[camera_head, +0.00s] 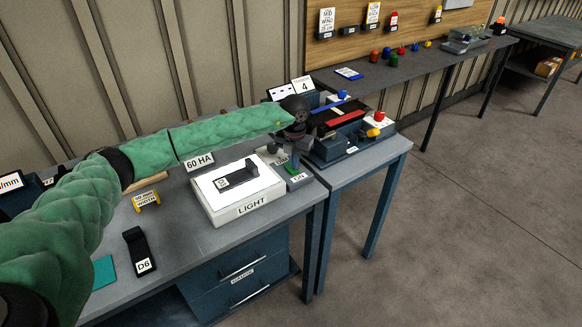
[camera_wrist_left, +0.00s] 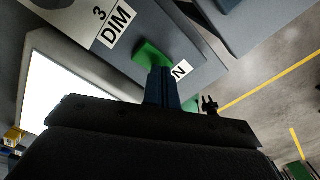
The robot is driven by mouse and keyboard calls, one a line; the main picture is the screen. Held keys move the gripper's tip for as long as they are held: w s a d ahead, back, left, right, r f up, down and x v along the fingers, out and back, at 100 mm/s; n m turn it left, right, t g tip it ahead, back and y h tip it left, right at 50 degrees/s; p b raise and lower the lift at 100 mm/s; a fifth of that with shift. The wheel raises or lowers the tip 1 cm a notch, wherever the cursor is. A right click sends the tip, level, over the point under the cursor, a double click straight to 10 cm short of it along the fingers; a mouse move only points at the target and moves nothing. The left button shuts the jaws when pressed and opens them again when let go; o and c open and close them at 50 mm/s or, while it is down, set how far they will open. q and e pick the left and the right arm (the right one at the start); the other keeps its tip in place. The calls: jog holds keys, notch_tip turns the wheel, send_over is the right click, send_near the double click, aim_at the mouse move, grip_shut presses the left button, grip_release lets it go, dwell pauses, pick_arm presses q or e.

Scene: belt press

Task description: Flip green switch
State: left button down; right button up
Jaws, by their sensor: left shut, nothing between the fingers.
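The green switch (camera_wrist_left: 150,54) sits on a grey control block beside the light box, just beyond my fingertips in the left wrist view. In the head view a small green part (camera_head: 291,168) shows at the block, partly hidden by my gripper. My left gripper (camera_wrist_left: 161,82) is shut and empty, its blue fingers pointing at the switch. The tips look very close to it; I cannot tell whether they touch. It also shows in the head view (camera_head: 296,153), pointing down over the block. The right gripper is not in view.
The white light box (camera_head: 252,208) stands left of the block with a black part (camera_head: 236,175) on top. A "DIM" label (camera_wrist_left: 115,24) is near the switch. A press station (camera_head: 345,140) stands behind. A black D6 part (camera_head: 138,250) lies front left.

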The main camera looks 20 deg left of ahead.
pick_arm(q)
jog(key=shift+r+p, duration=0.55)
jog(key=shift+r, duration=2.55)
